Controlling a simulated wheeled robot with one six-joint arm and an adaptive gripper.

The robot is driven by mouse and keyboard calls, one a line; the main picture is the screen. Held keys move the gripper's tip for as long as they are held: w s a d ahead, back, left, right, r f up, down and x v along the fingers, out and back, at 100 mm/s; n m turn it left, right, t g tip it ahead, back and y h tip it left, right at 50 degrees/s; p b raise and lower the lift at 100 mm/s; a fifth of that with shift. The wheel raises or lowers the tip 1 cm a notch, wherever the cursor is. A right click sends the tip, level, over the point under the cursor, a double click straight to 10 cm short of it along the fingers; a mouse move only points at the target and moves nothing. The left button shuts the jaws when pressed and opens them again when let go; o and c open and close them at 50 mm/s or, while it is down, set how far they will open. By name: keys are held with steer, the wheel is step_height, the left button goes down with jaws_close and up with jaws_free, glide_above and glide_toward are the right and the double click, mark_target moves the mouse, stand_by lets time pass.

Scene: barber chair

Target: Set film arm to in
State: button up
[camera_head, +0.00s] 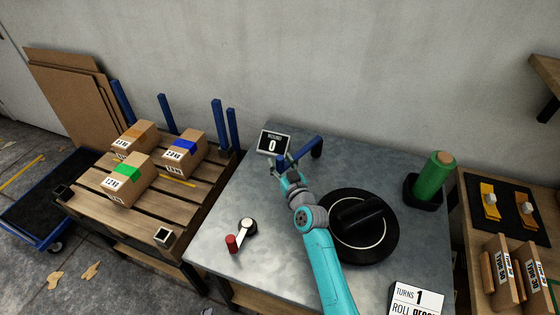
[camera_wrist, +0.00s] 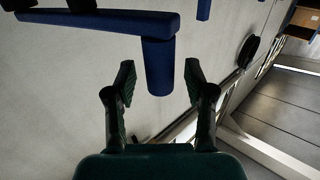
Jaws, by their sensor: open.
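The film arm is a blue bar (camera_head: 306,147) at the back of the grey table, slanting from a dark post at its right down to a blue end near my gripper. In the wrist view a blue bar (camera_wrist: 95,20) crosses the top left, with a blue peg (camera_wrist: 158,68) at its end. My gripper (camera_wrist: 160,78) is open, with the peg between its two fingers in the picture; gaps show on both sides, and I cannot tell the depth. In the head view my gripper (camera_head: 281,168) is small and partly merges with the blue end.
A black turntable (camera_head: 388,250) with a dark bundle is right of my arm. A sign reading 0 (camera_head: 273,143) stands close by my gripper. A red-handled crank (camera_head: 240,234) is front left, a green roll (camera_head: 434,177) at right. Boxes (camera_head: 130,180) lie on a pallet at left.

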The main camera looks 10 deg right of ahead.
steer(key=shift+w, duration=0.45)
jaws_close()
steer(key=shift+s, duration=0.1)
